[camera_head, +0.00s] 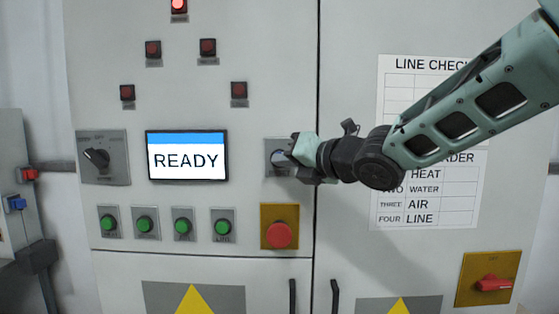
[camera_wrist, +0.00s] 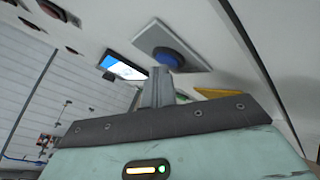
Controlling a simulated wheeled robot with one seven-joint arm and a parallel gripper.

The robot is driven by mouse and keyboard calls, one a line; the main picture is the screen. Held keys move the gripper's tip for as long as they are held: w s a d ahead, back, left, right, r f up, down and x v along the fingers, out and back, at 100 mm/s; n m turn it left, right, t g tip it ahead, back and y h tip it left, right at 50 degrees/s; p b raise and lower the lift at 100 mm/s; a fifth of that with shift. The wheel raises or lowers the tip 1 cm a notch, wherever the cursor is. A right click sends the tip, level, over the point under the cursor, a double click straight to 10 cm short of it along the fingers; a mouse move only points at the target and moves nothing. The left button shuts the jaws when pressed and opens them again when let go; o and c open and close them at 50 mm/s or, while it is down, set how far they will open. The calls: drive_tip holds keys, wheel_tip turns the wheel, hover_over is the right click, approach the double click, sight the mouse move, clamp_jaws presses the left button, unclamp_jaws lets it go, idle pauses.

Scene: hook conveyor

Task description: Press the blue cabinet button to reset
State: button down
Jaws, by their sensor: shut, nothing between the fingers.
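The blue button (camera_wrist: 167,57) sits on a square grey plate (camera_wrist: 185,42) on the cabinet face in the wrist view. In the head view the same plate (camera_head: 269,146) is right of the screen, with its button mostly hidden by my gripper (camera_head: 286,158). My gripper (camera_wrist: 160,84) is shut and empty. Its fingertips are right at the blue button; I cannot tell whether they touch it. The cabinet screen (camera_head: 187,156) reads READY with a blue band on top.
A red mushroom button (camera_head: 279,235) on a yellow plate is just below my gripper. Several green buttons (camera_head: 145,225) line the lower left. A rotary switch (camera_head: 98,158) is at far left. Paper charts (camera_head: 425,205) hang right. A red handle (camera_head: 492,283) is lower right.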

drive_tip(key=shift+s, duration=0.1)
drive_tip(key=shift+s+b, duration=0.65)
drive_tip(key=shift+b, duration=0.1)
drive_tip(key=shift+s+a+b, duration=0.1)
drive_tip(key=shift+s+b, duration=1.85)
drive_tip(key=shift+s, duration=0.6)
